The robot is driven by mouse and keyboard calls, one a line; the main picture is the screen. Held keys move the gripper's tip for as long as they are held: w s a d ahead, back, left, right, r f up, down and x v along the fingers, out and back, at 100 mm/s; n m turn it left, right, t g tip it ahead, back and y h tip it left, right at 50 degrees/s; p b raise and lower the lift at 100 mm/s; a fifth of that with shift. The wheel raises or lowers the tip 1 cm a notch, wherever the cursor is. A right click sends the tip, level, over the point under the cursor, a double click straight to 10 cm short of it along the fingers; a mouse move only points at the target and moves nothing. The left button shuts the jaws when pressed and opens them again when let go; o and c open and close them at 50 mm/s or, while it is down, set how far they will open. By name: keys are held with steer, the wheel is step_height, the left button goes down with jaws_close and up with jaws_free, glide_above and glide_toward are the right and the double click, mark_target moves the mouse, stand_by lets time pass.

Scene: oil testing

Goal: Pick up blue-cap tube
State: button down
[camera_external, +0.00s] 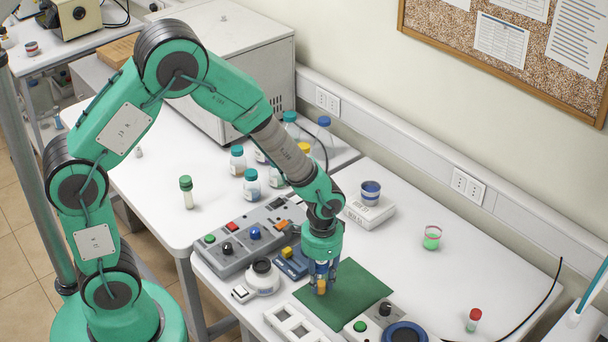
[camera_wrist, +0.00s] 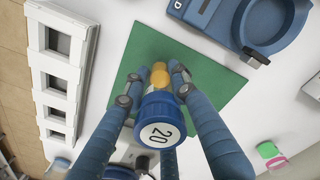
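The blue-cap tube shows in the wrist view as a round blue cap (camera_wrist: 160,118) with a white label reading "20". Its amber lower part (camera_wrist: 160,75) shows beyond the cap. In the external view the amber part (camera_external: 321,287) shows between the fingers, over the green mat (camera_external: 358,291). My gripper (camera_wrist: 157,78) has blue fingers on both sides of the tube, with the tips against its lower part. It looks shut on the tube. In the external view my gripper (camera_external: 322,275) points straight down. I cannot tell whether the tube's bottom touches the mat.
A white slotted rack (camera_external: 291,326) lies at the mat's front left. A grey control panel (camera_external: 247,238) is to the left. A green-cap tube (camera_external: 187,191) stands on the left table.

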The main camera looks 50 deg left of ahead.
mark_target(321, 270)
steer(key=shift+r, duration=0.15)
steer(key=shift+r, duration=0.55)
step_height(321, 270, up, 2)
steer(key=shift+r+p, duration=0.1)
steer(key=shift+p, duration=0.25)
steer(key=s+a+r+p, duration=0.1)
steer(key=s+a, duration=0.3)
steer(key=s, duration=1.1)
steer(key=shift+s+a+r, duration=0.15)
steer(key=shift+s+r, duration=0.05)
steer(key=shift+r, duration=0.05)
